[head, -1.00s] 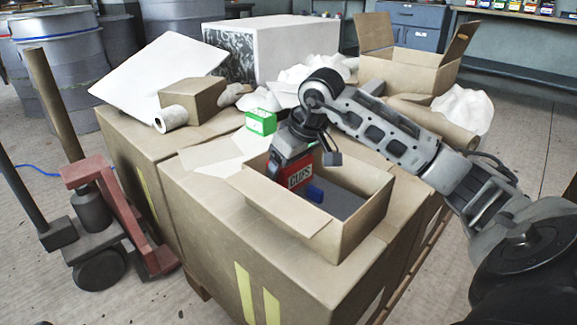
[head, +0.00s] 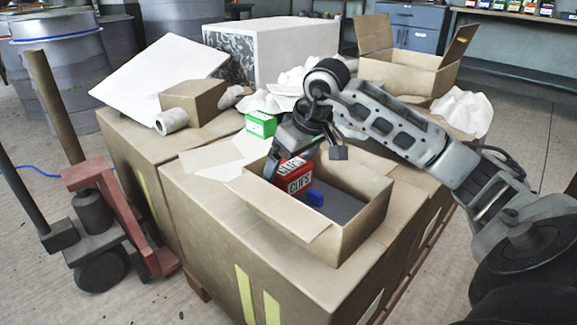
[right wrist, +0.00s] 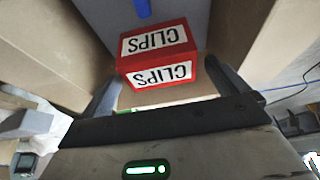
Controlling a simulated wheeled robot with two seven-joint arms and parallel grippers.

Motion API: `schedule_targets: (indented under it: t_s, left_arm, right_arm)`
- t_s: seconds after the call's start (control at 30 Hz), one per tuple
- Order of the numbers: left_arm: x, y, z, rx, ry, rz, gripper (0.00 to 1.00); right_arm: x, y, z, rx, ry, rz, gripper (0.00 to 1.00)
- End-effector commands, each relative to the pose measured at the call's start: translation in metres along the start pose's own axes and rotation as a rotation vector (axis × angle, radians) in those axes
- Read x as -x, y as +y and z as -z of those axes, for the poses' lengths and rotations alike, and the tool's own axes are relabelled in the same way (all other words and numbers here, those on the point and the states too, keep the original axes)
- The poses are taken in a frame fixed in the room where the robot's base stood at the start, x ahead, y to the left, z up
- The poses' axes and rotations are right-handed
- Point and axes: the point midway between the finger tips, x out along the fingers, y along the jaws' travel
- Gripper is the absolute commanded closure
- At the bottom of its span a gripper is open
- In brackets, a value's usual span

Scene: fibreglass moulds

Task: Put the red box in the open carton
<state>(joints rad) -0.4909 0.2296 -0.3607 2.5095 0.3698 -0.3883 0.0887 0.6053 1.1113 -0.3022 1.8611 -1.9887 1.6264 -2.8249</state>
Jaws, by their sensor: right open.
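The red box (head: 293,178), labelled CLIPS, sits inside the open carton (head: 362,229), near its back left part. A small blue object (head: 314,197) lies beside it on the carton's grey floor. My right gripper (head: 288,165) is over the back left of the carton, just above and around the box. In the right wrist view the red box (right wrist: 158,54) shows beyond the open fingers of the right gripper (right wrist: 170,88), with the blue object (right wrist: 143,8) past it. The box's underside is hidden. My left gripper is not in view.
A green box (head: 261,124) stands behind the carton's left flap. Another open carton (head: 408,72), a brown box (head: 192,99), a white roll (head: 171,121) and white crumpled material stand at the back. A red pallet jack (head: 105,215) is at left.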

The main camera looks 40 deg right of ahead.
Motion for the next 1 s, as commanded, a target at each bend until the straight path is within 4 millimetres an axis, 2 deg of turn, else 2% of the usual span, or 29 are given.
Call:
schedule_targets:
  t_s: [0.03,0.13,0.2,0.4,0.6,1.0]
  left_arm:
    - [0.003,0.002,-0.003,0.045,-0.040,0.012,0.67]
    - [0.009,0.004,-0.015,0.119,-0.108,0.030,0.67]
    - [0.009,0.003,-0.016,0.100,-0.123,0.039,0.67]
    - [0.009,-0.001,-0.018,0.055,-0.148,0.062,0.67]
    - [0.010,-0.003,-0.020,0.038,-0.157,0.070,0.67]
    - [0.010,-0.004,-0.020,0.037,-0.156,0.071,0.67]
  right_arm:
    - [0.018,0.001,0.002,0.001,0.003,-0.005,0.01]
    - [0.041,0.001,0.002,0.001,0.001,-0.005,0.01]
    - [0.056,0.001,0.002,0.000,0.002,-0.004,0.01]
    - [0.086,0.001,0.001,0.000,0.000,-0.002,0.01]
    - [0.095,0.000,0.000,0.000,-0.001,0.000,0.01]
    - [0.095,0.000,0.000,0.000,-0.001,0.000,0.01]
